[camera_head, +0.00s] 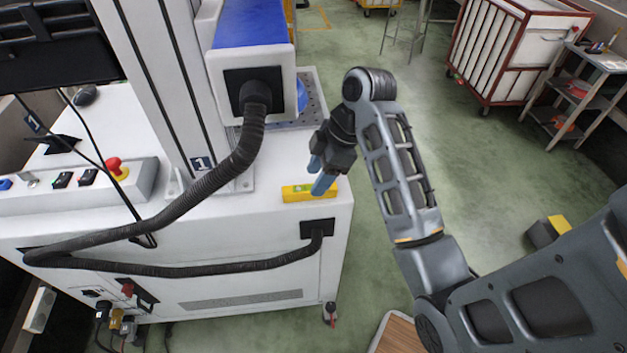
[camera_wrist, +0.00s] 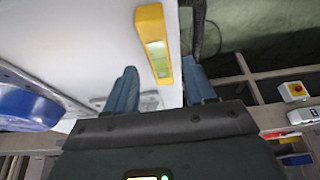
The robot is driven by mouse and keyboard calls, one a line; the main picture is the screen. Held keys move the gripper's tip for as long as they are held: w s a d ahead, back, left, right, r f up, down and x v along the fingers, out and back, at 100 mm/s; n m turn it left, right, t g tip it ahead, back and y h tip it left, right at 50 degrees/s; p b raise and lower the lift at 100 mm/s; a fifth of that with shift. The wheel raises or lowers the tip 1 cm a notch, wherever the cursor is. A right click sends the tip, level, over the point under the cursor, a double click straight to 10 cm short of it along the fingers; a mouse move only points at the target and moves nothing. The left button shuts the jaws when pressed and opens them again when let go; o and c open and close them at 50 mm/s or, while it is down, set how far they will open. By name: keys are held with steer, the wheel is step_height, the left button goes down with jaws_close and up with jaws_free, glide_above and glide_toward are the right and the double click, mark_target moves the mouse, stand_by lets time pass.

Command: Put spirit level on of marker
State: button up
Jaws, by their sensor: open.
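A yellow spirit level (camera_head: 296,193) with a green vial lies on the white top of a machine (camera_head: 240,206), near its front right edge. The machine has a column and a blue-topped head, and looks like a laser marker. My gripper (camera_head: 318,174) is open and empty, with blue fingers just above the level's right end. In the wrist view the level (camera_wrist: 153,42) lies lengthwise ahead of the gap between the fingers of my gripper (camera_wrist: 162,88), its near end reaching towards that gap. Whether a finger touches it, I cannot tell.
A thick black hose (camera_head: 240,150) hangs from the machine's head beside the level. A control box with a red emergency button (camera_head: 116,168) is at the left. A perforated plate (camera_head: 314,98) lies behind the gripper.

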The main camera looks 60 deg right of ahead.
steer(key=p+v, duration=0.7)
steer(key=v, duration=0.2)
steer(key=shift+p, duration=0.4)
steer(key=shift+a, duration=0.1)
steer(key=s+a+f+m+t+h, duration=0.2)
steer(key=s+a+f+m, duration=0.1)
steer(key=a, duration=0.4)
steer(key=s+a+f+m+t+h, duration=0.2)
steer(key=s+a+f, duration=0.15)
steer(key=a, duration=0.45)
steer(key=s+a+r+m+t, duration=0.1)
steer(key=s+a+r+t, duration=0.1)
steer(key=s+r, duration=0.2)
steer(key=s+a+r+t, duration=0.2)
steer(key=s+r+t, duration=0.1)
steer(key=s+r, duration=0.2)
steer(key=s+a+r+m+t+y, duration=0.1)
steer(key=s+r, duration=0.3)
steer(key=r, duration=0.4)
steer(key=shift+s+a+m+t, duration=0.3)
steer(key=shift+a+t, duration=0.5)
